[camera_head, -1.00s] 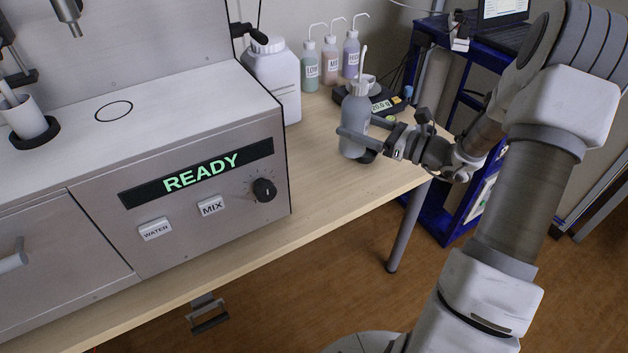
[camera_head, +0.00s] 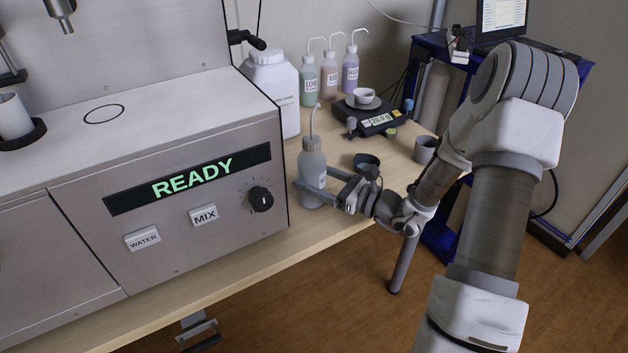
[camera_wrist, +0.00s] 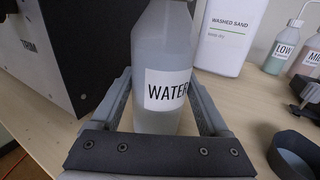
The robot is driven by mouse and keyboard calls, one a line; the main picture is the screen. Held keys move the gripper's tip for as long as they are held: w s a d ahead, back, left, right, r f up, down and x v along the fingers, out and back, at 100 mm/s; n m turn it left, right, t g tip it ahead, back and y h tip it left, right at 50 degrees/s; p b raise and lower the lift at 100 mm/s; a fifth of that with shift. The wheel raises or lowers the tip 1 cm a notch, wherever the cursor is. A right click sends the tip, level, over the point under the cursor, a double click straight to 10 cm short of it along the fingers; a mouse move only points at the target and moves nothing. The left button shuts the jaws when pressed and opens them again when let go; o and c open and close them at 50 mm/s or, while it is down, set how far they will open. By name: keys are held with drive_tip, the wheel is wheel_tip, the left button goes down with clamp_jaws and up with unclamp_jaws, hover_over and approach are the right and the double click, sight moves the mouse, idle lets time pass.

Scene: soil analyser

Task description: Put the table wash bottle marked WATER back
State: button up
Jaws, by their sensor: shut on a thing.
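The wash bottle marked WATER (camera_head: 312,168) is translucent grey-white with a thin spout on top. It stands upright near the right side of the analyser, over the table's front part. Its label and lower body show in the wrist view (camera_wrist: 165,85). My gripper (camera_head: 318,192) is shut on the bottle, one finger on each side of its lower body. I cannot tell whether the bottle's base touches the table. A dark round holder (camera_head: 367,162) is on the table to the right of the bottle, and also shows in the wrist view (camera_wrist: 297,152).
The analyser (camera_head: 190,215) reads READY, close left of the bottle. A white washed sand container (camera_head: 272,90) and several wash bottles, including LOW (camera_head: 309,85), stand behind. A scale (camera_head: 377,120) with a white dish and a grey cup (camera_head: 425,150) are at the right.

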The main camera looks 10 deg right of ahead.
drive_tip(key=shift+r, duration=0.1)
drive_tip(key=o, duration=0.8)
drive_tip(key=shift+o, duration=0.2)
drive_tip(key=shift+d+r, duration=0.1)
drive_tip(key=p+v, duration=0.2)
drive_tip(key=v, duration=1)
drive_tip(key=shift+p, duration=0.35)
